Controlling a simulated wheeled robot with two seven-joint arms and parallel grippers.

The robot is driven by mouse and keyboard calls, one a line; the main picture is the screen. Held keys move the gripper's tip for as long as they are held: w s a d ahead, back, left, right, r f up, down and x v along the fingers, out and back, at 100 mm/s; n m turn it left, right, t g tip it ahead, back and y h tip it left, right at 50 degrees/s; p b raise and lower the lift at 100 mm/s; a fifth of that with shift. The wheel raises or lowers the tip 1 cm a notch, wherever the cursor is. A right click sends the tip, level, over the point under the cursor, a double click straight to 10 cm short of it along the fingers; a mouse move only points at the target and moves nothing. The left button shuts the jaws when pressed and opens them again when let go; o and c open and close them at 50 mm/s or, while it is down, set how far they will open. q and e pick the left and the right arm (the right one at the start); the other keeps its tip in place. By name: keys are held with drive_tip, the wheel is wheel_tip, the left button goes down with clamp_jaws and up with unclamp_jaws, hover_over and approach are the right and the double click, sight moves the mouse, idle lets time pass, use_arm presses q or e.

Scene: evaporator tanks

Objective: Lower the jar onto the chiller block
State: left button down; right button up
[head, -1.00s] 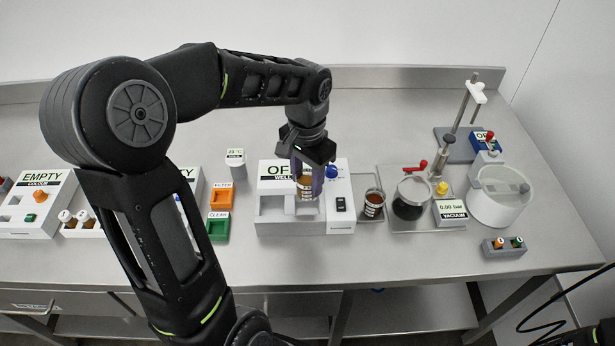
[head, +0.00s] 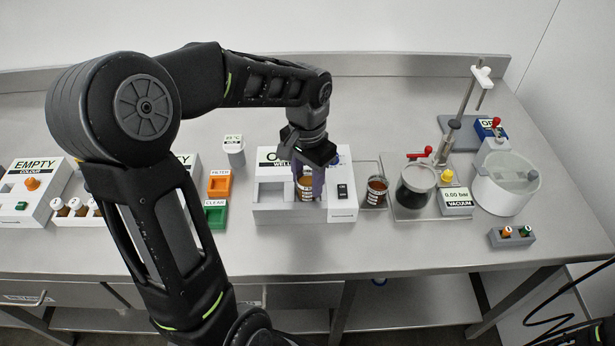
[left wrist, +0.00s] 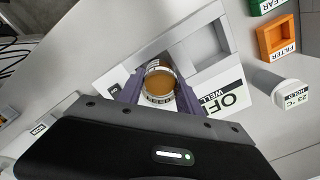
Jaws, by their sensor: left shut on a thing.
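A small glass jar (head: 305,184) with brown-orange contents and a printed white band is held upright between the purple fingers of my left gripper (head: 310,190). In the left wrist view the fingers (left wrist: 160,94) are on both sides of the jar (left wrist: 158,83), which shows from above. The white block (head: 275,215), with an "OFF" and "WELL" panel, appears to be the chiller block. The jar is at its right-hand recess. The left recess is empty. Whether the jar's base touches the block is hidden. My right gripper is not in view.
A second brown jar (head: 377,190) stands just right of the block. Orange (head: 220,187) and green (head: 215,216) trays lie left of the block.

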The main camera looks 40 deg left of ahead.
use_arm(q)
drive_tip(key=shift+f+b, duration=0.3)
drive_tip(key=shift+f, duration=0.25)
drive_tip(key=c, duration=0.9)
unclamp_jaws()
drive_tip(key=shift+s+f, duration=0.1)
drive_tip(key=shift+o, duration=0.9)
drive_tip(key=shift+d+f, duration=0.1)
wheel_tip(320, 180, up, 8)
drive_tip(key=shift+a+b, duration=0.25)
drive_tip(key=shift+b, duration=0.1)
